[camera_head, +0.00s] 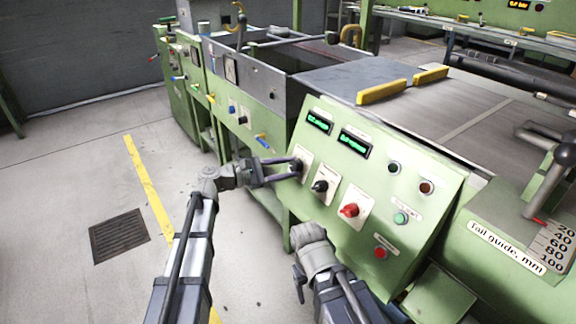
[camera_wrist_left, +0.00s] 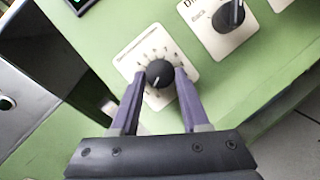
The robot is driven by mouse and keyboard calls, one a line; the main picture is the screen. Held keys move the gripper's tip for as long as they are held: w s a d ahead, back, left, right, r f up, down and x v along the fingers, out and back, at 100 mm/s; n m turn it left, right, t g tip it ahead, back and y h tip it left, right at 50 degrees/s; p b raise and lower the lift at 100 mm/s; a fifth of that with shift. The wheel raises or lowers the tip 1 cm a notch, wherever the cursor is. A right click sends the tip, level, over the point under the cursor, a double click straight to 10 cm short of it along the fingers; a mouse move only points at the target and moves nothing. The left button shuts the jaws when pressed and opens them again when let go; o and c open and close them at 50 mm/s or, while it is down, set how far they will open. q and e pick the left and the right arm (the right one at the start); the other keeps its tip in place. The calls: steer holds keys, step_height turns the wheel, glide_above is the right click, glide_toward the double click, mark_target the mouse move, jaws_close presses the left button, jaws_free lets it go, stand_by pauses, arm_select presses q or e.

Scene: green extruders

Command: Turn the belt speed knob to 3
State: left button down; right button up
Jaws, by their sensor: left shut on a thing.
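A round black knob (camera_head: 297,166) with a white pointer line sits on a white plate with a numbered dial, on the sloped green panel. It also shows in the left wrist view (camera_wrist_left: 159,74). The pointer appears to face down-left in that view, but the numbers are too blurred to read surely. My left gripper (camera_head: 293,168) has its two purple fingers on either side of this knob, shut on it. It also shows in the left wrist view (camera_wrist_left: 160,84). My right gripper's wrist (camera_head: 315,255) is low in the head view; its fingers cannot be made out.
A second black knob (camera_head: 320,186) and a red knob (camera_head: 349,210) are right of the gripped one. Two green displays (camera_head: 354,143) are above. A green button (camera_head: 400,218) and a red button (camera_head: 381,253) are further right. Free floor is at left.

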arm_select(q)
steer(key=m+p, duration=0.1)
steer(key=m, duration=0.1)
steer(key=m+g+p, duration=0.1)
steer(key=m, duration=0.1)
steer(key=r+m+g+y+p, duration=0.1)
steer(key=m, duration=0.1)
steer(key=shift+w+p, duration=0.25)
steer(key=shift+p, duration=0.05)
steer(key=m+g+y+p, duration=0.1)
steer(key=m+p, duration=0.1)
steer(key=m, duration=0.1)
steer(key=shift+r+m, duration=0.1)
steer(key=shift+m, duration=0.2)
steer(key=shift+m+g+y+p, duration=0.3)
steer(key=shift+m+y+p, duration=0.1)
steer(key=shift+m+p, duration=0.65)
steer(key=shift+m, duration=0.25)
steer(key=shift+c, duration=1.9)
jaws_free()
